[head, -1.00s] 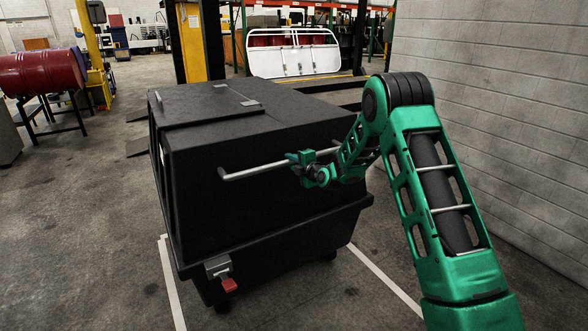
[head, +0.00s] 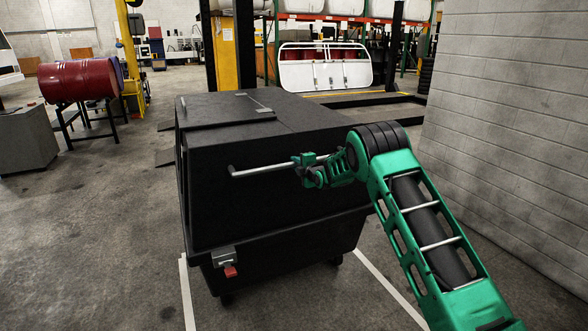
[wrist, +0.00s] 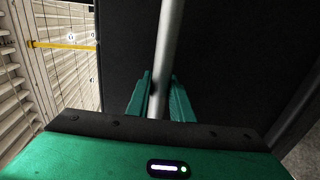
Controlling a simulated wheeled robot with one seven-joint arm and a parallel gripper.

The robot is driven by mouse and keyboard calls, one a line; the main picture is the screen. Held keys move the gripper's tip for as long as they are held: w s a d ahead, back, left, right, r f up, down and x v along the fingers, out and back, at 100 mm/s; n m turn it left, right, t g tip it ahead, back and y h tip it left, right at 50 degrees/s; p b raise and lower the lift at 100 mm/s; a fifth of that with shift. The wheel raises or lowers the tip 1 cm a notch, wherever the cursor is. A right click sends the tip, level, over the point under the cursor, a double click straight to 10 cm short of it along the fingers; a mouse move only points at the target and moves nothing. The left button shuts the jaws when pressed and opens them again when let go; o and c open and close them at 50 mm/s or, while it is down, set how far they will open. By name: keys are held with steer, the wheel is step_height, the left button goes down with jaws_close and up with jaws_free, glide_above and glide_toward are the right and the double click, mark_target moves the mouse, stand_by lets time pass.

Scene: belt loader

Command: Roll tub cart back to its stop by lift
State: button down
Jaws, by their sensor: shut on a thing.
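The black tub cart (head: 275,205) stands in front of me on the floor, its lid closed. A silver push bar (head: 258,170) runs across its near side. My gripper (head: 308,168) is shut on this bar toward its right part. In the wrist view the bar (wrist: 168,50) passes between the green fingers (wrist: 160,98). A red pedal (head: 231,271) on a grey bracket sits low at the cart's near left corner. The yellow and black lift post (head: 228,50) rises behind the cart.
White floor lines (head: 385,285) run on both sides of the cart. A grey block wall (head: 510,130) is close on the right. A red drum (head: 77,80) on a stand is at the left. Open floor lies left of the cart.

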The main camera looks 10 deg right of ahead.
steer(key=shift+w+d, duration=0.25)
steer(key=shift+w, duration=0.15)
steer(key=c, duration=1.6)
jaws_free()
steer(key=shift+a+f, duration=0.1)
steer(key=shift+o, duration=0.2)
steer(key=shift+a, duration=0.15)
steer(key=shift+s+r, duration=0.2)
steer(key=shift+s, duration=0.45)
steer(key=v, duration=0.9)
steer(key=shift+d, duration=0.25)
steer(key=shift+s, duration=0.1)
